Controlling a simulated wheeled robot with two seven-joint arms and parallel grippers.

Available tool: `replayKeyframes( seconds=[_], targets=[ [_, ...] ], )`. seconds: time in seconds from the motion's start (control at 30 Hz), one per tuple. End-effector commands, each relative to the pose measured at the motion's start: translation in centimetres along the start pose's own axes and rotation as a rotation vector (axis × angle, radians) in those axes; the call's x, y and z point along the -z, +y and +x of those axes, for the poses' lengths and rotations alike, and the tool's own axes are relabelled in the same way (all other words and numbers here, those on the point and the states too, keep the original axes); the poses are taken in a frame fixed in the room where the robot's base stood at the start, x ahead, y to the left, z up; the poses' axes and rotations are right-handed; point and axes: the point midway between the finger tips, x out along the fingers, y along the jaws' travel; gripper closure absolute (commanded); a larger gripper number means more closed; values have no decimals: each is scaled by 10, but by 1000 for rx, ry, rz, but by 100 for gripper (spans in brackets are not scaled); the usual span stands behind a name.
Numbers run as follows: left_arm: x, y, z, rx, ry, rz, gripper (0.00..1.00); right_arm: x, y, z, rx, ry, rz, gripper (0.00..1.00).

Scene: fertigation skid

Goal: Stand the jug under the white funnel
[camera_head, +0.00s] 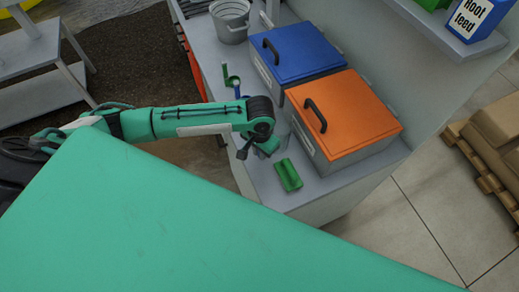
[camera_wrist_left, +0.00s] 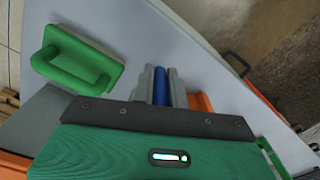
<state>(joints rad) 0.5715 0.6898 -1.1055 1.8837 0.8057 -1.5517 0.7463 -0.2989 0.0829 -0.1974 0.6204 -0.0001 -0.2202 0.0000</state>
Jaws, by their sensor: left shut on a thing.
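My left gripper (camera_head: 264,148) is over the grey bench, beside the orange-lidded bin. It also shows in the left wrist view (camera_wrist_left: 161,78), where its grey fingers are shut on a narrow blue thing (camera_wrist_left: 160,88). Most of that blue thing is hidden, and I cannot tell what it is. A blue container labelled "Root feed" (camera_head: 473,17) stands on the shelf at the upper right, cut by the frame edge; I cannot tell whether it is the jug. I cannot make out a white funnel. My right gripper is not in view.
The bench (camera_head: 268,187) holds a blue-lidded bin (camera_head: 300,50), an orange-lidded bin (camera_head: 350,112), a metal bucket (camera_head: 231,22) and a green handled tool (camera_head: 288,175). The tool also shows in the wrist view (camera_wrist_left: 80,60). A stacked pallet (camera_head: 493,130) stands right.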

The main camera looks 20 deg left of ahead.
Motion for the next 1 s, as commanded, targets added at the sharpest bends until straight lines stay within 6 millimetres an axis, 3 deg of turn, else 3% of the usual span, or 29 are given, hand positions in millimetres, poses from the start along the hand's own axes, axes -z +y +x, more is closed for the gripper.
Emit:
replayKeyframes(
  seconds=[0.27,0.3,0.4,0.77,1.0],
  targets=[
    [0,0,1,0,0,0,100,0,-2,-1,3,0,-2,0],
    [0,0,2,0,-1,0,84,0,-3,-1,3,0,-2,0],
    [0,0,2,0,0,0,64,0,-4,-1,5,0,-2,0],
    [0,0,-2,0,2,0,64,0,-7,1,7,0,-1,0],
    [1,0,-41,-1,5,0,64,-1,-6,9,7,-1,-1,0]
  ],
)
